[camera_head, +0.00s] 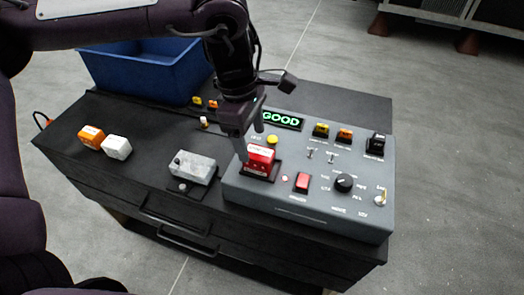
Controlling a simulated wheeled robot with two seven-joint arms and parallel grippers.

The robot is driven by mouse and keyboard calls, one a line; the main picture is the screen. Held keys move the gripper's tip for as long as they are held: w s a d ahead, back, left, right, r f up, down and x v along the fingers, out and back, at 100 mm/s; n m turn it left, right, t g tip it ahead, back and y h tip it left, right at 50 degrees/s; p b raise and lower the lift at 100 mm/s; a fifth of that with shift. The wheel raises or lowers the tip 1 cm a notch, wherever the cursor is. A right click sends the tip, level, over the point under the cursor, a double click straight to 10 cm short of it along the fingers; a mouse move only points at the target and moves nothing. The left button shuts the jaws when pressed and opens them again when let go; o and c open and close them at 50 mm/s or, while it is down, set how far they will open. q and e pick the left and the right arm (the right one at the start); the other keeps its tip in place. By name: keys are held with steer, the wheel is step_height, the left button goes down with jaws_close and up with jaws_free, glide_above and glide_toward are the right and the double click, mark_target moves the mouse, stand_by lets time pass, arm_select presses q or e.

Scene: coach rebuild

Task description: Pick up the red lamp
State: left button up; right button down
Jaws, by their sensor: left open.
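A red lamp (260,159), a block with a whitish marking on its front, sits in a dark square seat on the left part of the grey control panel (330,218). My left gripper (243,148) points down at the lamp's upper left side, with its jaws open. A finger overlaps the lamp's edge in the picture, and I cannot tell whether it touches. The far side of the lamp is partly hidden by the gripper. My right gripper is not in view.
A blue bin (128,79) stands at the back left. An orange block (91,136), a white block (117,147) and a grey box (195,166) lie on the black bench. The panel carries a green "GOOD" display (282,119), a red switch (302,182) and a black knob (344,183).

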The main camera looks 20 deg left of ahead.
mark_target(258, 152)
arm_select(q)
steer(key=f, duration=0.1)
steer(key=d+f+p, duration=0.1)
steer(key=shift+s+f, duration=0.25)
steer(key=shift+f, duration=0.05)
steer(key=f, duration=0.3)
steer(key=shift+w+d+f+p, duration=0.2)
steer(key=shift+w+d+p, duration=0.1)
steer(key=shift+w, duration=0.05)
steer(key=shift+s+f, duration=0.1)
steer(key=c, duration=0.9)
steer(key=shift+c, duration=1.1)
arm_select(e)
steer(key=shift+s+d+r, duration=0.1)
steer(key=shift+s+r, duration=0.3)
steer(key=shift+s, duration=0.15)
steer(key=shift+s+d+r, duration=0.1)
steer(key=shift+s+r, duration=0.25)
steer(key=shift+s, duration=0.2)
